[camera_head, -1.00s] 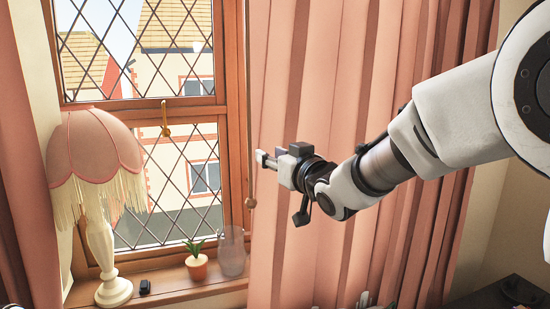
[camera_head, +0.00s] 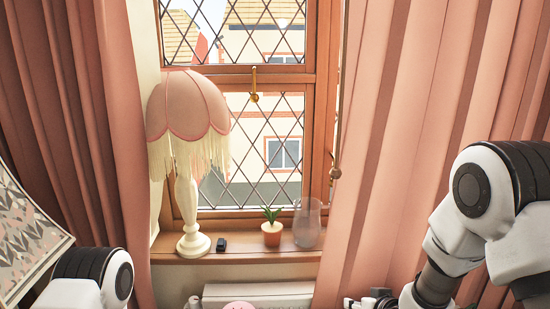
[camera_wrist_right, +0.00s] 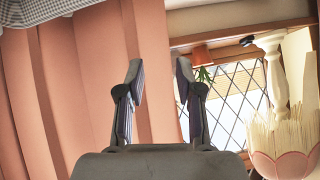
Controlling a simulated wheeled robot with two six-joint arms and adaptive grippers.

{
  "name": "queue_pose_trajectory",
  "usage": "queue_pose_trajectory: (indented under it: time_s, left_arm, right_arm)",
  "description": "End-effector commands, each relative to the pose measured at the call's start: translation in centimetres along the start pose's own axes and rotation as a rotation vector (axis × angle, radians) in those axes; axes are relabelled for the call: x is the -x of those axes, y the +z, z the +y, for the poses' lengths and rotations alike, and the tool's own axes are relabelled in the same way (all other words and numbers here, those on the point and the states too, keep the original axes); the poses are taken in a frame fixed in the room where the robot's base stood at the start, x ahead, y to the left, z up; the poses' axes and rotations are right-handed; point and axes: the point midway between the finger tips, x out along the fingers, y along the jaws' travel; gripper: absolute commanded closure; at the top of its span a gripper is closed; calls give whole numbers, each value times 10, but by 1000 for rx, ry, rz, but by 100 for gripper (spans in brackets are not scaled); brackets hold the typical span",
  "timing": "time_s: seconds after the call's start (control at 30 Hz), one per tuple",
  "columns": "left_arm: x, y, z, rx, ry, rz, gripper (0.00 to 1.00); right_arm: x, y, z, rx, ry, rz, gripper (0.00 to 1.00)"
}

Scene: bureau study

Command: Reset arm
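My right arm folds down at the right of the head view, and its gripper (camera_head: 372,301) shows only in part at the bottom edge. In the right wrist view my right gripper (camera_wrist_right: 158,80) has its two fingers apart with nothing between them; pink curtain and window lie behind. My left arm (camera_head: 92,278) shows only as a white and black joint at the bottom left of the head view. My left gripper is out of view.
A fringed lamp (camera_head: 188,120), a small black object (camera_head: 221,244), a potted plant (camera_head: 272,236) and a glass vase (camera_head: 307,225) stand on the windowsill (camera_head: 250,256). Pink curtains (camera_head: 420,110) hang both sides. A white radiator (camera_head: 260,293) is below. A patterned shade-like object (camera_head: 25,235) is at left.

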Motion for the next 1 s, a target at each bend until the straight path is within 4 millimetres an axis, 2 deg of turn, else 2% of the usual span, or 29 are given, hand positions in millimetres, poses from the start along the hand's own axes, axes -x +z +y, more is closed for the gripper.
queue_pose_trajectory:
  time_s: [0.03,0.07,0.1,0.17,0.2,0.27,0.3,0.4,0.43,0.5,0.6,1.0]
  left_arm:
    - [-6,0,0,0,0,0,60]
    - [-8,0,0,0,0,0,60]
    - [-10,0,0,0,0,0,60]
    - [-13,0,0,0,0,0,60]
    - [-15,0,0,0,0,0,60]
    - [-19,0,0,0,0,0,60]
    - [-21,0,0,0,0,0,60]
    - [-25,0,0,0,0,0,60]
    - [-26,0,0,0,0,0,60]
    - [-26,0,0,0,0,0,60]
    - [-24,0,0,0,0,0,60]
    - [-25,0,0,0,0,0,60]
  right_arm:
    - [-10,51,9,-26,16,-85,64]
    - [-13,78,14,-39,27,-132,64]
    - [-14,115,19,-55,40,-195,64]
    - [-11,169,27,-78,64,-293,64]
    - [-6,205,31,-92,79,-359,64]
    - [6,259,37,-109,105,-461,64]
    - [18,293,41,-121,124,-530,64]
    - [55,365,47,-136,166,-692,64]
    - [67,381,48,-139,179,-732,64]
    - [94,405,50,-133,204,-810,64]
    - [121,411,53,-88,227,-865,64]
    - [117,409,54,-55,214,-860,64]
